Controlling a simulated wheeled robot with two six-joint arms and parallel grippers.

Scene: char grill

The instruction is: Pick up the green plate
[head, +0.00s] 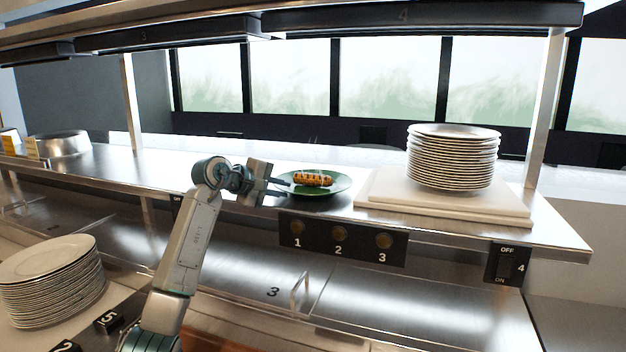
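The green plate (335,187) lies flat on the steel shelf, with a grilled, charred-looking food piece (313,179) on it. My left gripper (281,187) is at the plate's left edge, pointing right. Its fingers show as thin dark shapes by the rim, one above the other in the picture. Whether they are apart or closed on the rim is too small to tell. My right gripper is not in the head view.
A stack of white plates (453,160) stands on a white board (385,192) right of the green plate. Another plate stack (50,280) is at lower left. A knob panel (342,239) is on the shelf front. A metal pan (63,145) is at far left. Posts and an overhead shelf frame the space.

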